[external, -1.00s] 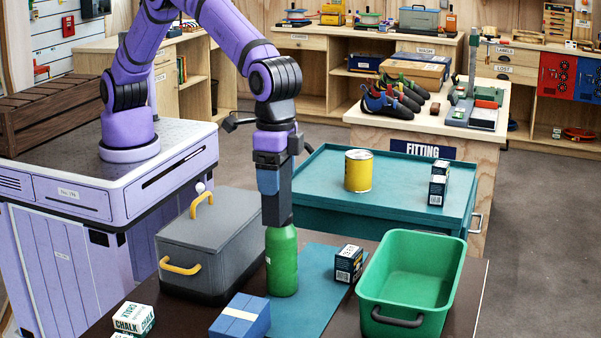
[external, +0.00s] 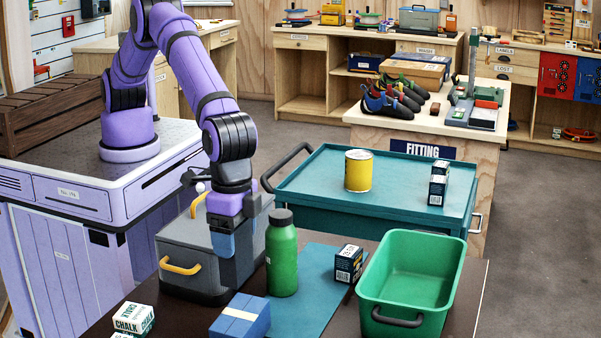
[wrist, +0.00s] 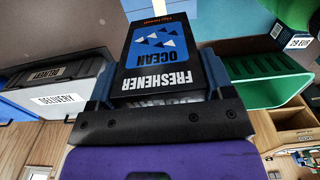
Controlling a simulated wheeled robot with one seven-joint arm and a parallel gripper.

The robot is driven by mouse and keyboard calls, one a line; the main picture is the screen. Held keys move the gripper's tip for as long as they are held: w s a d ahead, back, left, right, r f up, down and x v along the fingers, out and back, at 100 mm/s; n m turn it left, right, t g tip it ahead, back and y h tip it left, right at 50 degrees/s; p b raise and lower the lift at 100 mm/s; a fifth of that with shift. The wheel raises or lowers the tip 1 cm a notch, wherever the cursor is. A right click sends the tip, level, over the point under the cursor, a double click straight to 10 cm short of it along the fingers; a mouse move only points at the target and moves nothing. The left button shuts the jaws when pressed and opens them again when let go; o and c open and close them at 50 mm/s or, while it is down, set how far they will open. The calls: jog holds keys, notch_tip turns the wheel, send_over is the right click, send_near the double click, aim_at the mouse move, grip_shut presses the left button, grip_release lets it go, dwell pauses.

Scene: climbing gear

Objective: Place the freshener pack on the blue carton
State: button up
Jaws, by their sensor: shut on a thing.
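The freshener pack (wrist: 155,50) is a black box with a blue panel, white triangles and the words OCEAN FRESHENER. In the wrist view it sits between the two fingers of my gripper (wrist: 158,85), which is shut on it. In the external view my gripper (external: 235,245) points down in front of the grey lidded box, left of the green bottle, with a dark shape at its tips. The blue carton (external: 240,317) with a pale tape strip lies on the dark table, below my gripper in the picture and apart from it. Its top looks clear.
A green bottle (external: 282,258) with a dark cap stands close to the right of my gripper. The grey lidded box (external: 180,245) with yellow handles is behind. A small dark box (external: 348,264), a green bin (external: 412,280) and white chalk boxes (external: 133,318) share the table.

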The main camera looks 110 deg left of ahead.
aim_at(237, 273)
jog(key=shift+f, duration=3.9)
jog(key=o, duration=1)
jog(key=shift+f, duration=0.1)
jog(key=shift+c, duration=0.2)
